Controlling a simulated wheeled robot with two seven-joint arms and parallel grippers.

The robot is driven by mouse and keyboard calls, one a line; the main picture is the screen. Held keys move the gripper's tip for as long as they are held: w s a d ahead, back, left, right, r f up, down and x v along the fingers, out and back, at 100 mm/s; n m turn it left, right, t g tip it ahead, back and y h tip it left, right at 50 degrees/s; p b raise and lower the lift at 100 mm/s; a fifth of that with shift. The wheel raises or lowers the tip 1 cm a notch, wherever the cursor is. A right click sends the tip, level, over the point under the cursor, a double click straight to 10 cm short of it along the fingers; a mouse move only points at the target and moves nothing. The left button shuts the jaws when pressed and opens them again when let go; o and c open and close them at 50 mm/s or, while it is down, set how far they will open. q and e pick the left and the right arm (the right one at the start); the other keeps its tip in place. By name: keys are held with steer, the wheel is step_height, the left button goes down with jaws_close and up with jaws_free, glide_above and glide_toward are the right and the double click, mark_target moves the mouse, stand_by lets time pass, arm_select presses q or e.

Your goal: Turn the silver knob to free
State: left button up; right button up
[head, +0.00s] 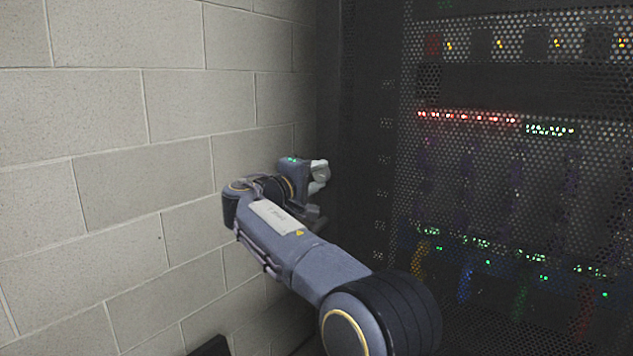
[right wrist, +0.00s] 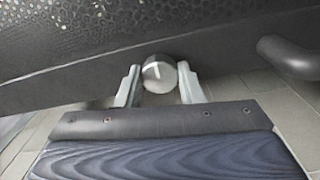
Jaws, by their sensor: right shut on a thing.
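The silver knob (right wrist: 159,74) sits on the dark cabinet frame in the right wrist view. It is round, with a pale mark on its face. My right gripper (right wrist: 158,82) has one finger on each side of the knob and is shut on it. In the head view my right gripper (head: 321,177) reaches the dark left edge of the cabinet, and the knob cannot be made out there. My left gripper is not in view.
A dark rack cabinet (head: 510,190) with a perforated door and red, green and yellow lights fills the right side. A pale block wall (head: 110,160) stands close on the left. A dark handle-like bar (right wrist: 288,57) is right of the knob.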

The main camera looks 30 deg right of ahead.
stand_by(0.4)
steer(key=o, duration=1)
steer(key=v, duration=0.7)
steer(key=shift+a, duration=0.4)
steer(key=shift+s, duration=0.15)
